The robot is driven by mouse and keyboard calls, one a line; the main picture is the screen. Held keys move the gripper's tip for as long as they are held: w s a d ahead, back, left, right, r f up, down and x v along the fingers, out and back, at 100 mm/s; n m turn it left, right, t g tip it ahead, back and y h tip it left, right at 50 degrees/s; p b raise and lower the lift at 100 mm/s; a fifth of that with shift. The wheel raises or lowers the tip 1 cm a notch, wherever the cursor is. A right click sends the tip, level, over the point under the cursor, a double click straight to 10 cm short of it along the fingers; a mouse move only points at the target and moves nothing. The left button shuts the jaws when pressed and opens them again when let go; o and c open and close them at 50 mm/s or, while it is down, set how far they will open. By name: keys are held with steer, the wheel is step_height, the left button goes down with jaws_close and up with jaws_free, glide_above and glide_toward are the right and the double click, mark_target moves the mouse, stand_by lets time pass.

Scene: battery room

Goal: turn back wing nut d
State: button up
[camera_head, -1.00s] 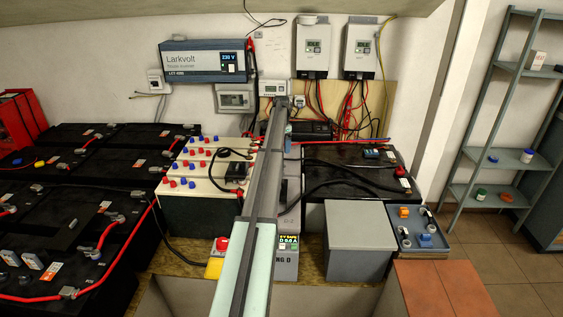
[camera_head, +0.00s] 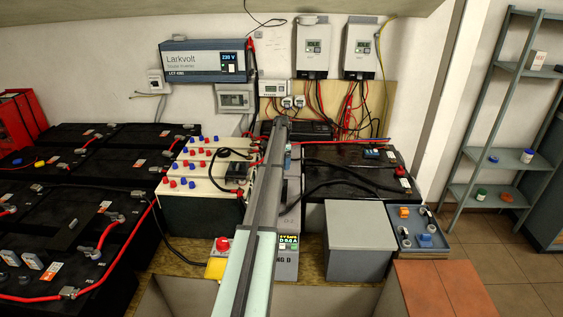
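My arm reaches from the bottom middle up toward the back wall. My gripper (camera_head: 284,122) is at its far end, tiny and seen from behind, over the middle of the battery bench. Its fingers are too small and hidden to tell open or shut. Wing nut d cannot be made out; my arm covers much of the middle. A grey meter box (camera_head: 287,268) with a lit display and a label ending in "NG D" stands partly behind my arm. White-topped batteries (camera_head: 205,180) with red and blue caps are left of the arm; a black battery (camera_head: 345,160) with cables is right.
More black batteries (camera_head: 60,230) with red cables fill the left. A grey box (camera_head: 358,240) and a blue-grey tray (camera_head: 418,249) of small parts stand front right. Black cables (camera_head: 320,187) cross near the arm. The inverter (camera_head: 203,60) hangs on the wall.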

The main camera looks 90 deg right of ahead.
steer(key=shift+c, duration=0.5)
steer(key=c, duration=1)
steer(key=shift+o, duration=0.2)
steer(key=shift+n, duration=0.3)
steer(key=n, duration=0.9)
steer(key=shift+n, duration=0.4)
steer(key=o, duration=1.1)
steer(key=shift+c, duration=0.2)
